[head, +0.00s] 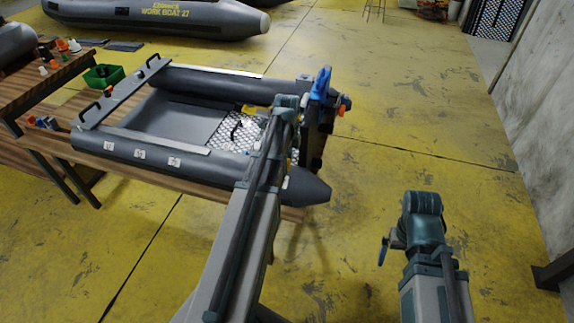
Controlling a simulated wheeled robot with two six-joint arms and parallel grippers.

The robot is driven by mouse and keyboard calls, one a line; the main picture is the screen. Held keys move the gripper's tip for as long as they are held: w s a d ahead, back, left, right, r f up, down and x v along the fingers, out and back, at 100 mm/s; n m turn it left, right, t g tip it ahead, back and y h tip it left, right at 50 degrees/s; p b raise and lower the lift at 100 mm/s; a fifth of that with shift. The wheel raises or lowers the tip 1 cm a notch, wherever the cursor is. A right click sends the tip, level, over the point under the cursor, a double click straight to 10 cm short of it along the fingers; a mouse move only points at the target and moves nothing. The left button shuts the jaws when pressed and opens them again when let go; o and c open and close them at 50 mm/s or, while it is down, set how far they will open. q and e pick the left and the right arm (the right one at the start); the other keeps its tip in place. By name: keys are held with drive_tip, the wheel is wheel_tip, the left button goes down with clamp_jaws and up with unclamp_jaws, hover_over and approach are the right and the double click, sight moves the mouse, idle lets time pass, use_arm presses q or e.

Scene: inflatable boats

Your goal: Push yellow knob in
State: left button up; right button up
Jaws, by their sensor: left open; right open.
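A small yellow piece (256,110) shows inside the grey inflatable boat, just left of my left wrist; I cannot tell whether it is the yellow knob. My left arm reaches over the boat. My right gripper (383,251) is open and empty over the bare floor at right, well away from the boat. My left arm hides part of the boat's near end.
The boat (112,146) lies on a wooden table (200,184). A green bin (103,76) and small coloured parts are at left. Another large boat (155,16) is at the back. A concrete wall (545,120) stands at right. The yellow floor between is clear.

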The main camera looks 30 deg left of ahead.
use_arm(q)
clamp_jaws()
idle(1.4)
